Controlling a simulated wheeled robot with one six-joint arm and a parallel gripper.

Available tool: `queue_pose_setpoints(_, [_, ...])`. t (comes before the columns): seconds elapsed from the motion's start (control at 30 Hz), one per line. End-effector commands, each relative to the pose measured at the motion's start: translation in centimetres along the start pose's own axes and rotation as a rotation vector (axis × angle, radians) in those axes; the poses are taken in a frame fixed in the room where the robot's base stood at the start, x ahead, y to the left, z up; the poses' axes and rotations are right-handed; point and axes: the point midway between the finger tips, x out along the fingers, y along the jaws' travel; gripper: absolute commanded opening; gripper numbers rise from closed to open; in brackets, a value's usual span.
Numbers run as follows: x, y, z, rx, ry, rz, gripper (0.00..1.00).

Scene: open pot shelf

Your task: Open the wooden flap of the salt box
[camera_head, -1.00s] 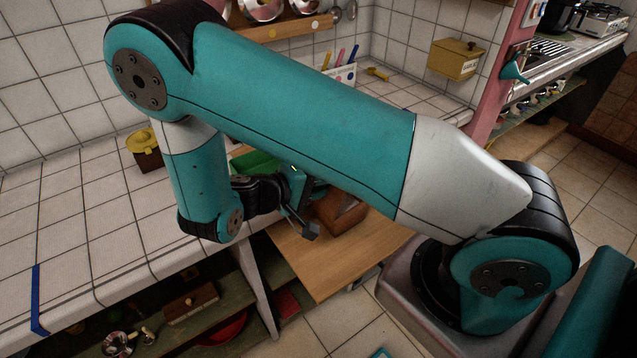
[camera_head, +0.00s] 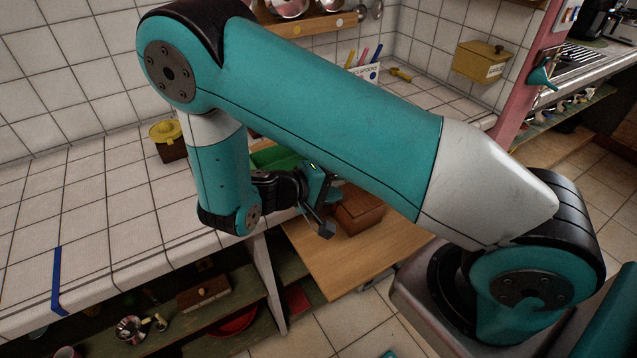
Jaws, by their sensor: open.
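A brown wooden box (camera_head: 358,214) stands on a light wooden board at counter height. A yellow lidded box (camera_head: 482,62) with a small knob and a label hangs on the tiled wall at upper right; its lid looks closed. I cannot tell for certain which of the two is the salt box. My gripper (camera_head: 328,212) is open, just left of the brown box and partly in front of it. Its fingers look empty. Whether a finger touches the brown box cannot be told. My upper arm hides part of the counter behind.
The light wooden board (camera_head: 350,262) juts from the tiled counter (camera_head: 100,200). A green item (camera_head: 272,157) lies behind my wrist. A dark box with a yellow top (camera_head: 170,140) stands left. Below, a shelf holds a lidded box (camera_head: 203,292) and metal ware. The left counter is mostly clear.

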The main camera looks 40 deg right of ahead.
Motion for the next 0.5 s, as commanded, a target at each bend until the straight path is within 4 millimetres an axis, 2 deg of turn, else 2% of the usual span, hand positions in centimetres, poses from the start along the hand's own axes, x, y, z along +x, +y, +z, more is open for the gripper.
queue_pose_setpoints(0.13, [-0.5, 0.0, 0.0, 0.002, 0.001, 0.000, 0.48])
queue_pose_setpoints(0.27, [-2.3, -0.2, -0.1, 0.002, 0.005, -0.001, 0.48])
queue_pose_setpoints(0.5, [-8.3, -0.3, -0.1, 0.002, 0.007, -0.004, 0.48])
